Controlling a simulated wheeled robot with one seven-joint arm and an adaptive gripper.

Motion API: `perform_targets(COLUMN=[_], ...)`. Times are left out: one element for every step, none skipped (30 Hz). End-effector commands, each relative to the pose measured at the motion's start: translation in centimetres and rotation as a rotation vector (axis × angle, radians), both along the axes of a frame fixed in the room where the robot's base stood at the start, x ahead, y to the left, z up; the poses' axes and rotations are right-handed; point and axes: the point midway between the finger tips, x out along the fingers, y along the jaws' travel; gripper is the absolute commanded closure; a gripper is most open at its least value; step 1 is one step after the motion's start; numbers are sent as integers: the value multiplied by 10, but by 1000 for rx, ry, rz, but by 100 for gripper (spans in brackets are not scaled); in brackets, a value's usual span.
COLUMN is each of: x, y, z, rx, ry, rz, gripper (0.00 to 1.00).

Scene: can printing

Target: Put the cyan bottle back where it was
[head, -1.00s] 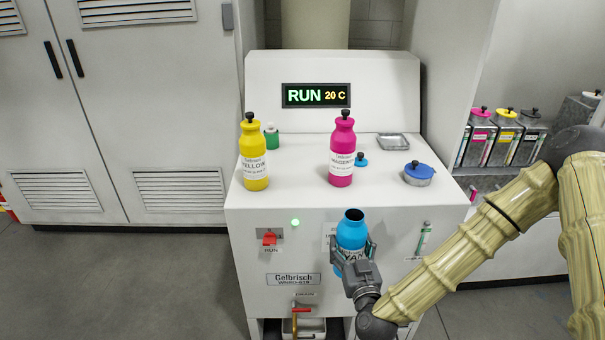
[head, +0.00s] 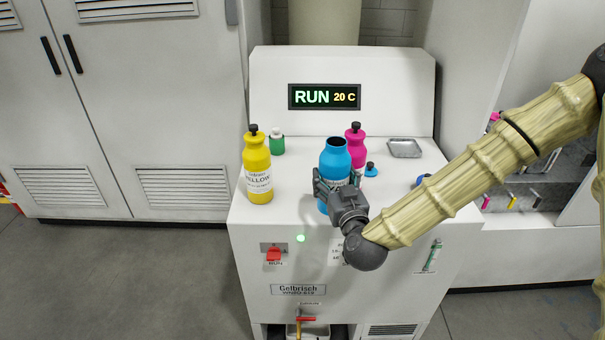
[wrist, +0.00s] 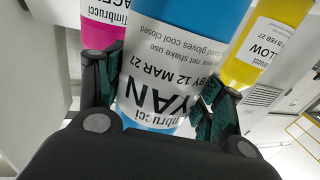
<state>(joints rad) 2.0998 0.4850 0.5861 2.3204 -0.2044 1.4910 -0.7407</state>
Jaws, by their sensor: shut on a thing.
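The cyan bottle (head: 335,156) is upright and uncapped, its dark mouth showing at the top. My gripper (head: 338,188) is shut around its lower body. In the wrist view the bottle (wrist: 180,50) fills the middle between the two fingers, with its label toward the camera. It is over the front part of the white machine's top (head: 300,190), between the yellow bottle (head: 257,168) and the magenta bottle (head: 355,145), which it partly overlaps.
A small green bottle (head: 277,144) stands behind the yellow one. A metal tray (head: 404,148) lies at the back right. A blue-lidded pot (head: 423,180) is partly hidden by my arm. The display (head: 325,97) reads RUN 20 C.

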Motion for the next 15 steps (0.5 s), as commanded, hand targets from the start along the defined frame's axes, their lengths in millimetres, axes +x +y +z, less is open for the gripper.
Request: perform_targets(x=[8,13,20,25,29,36,40,46,52,57,61,67,72,76,80], y=[6,8,13,17,21,25,29,33,38,42,46,51,54,57,61], z=[2,2,1,0,0,-1,-2,-1,-3,-3,-4,-5,-5,-6,-7], rx=[1,1,1,1,1,0,0,0,0,0,1,1,1,1,1], ry=[0,-1,0,0,-1,0,-1,-2,-1,0,0,-1,-1,-1,0], rz=[-2,-3,-3,-3,-3,-3,-3,-3,-3,-2,-1,-1,-2,-2,-1], gripper=[87,87,87,87,87,87,87,87,87,87,87,87,87,87,87])
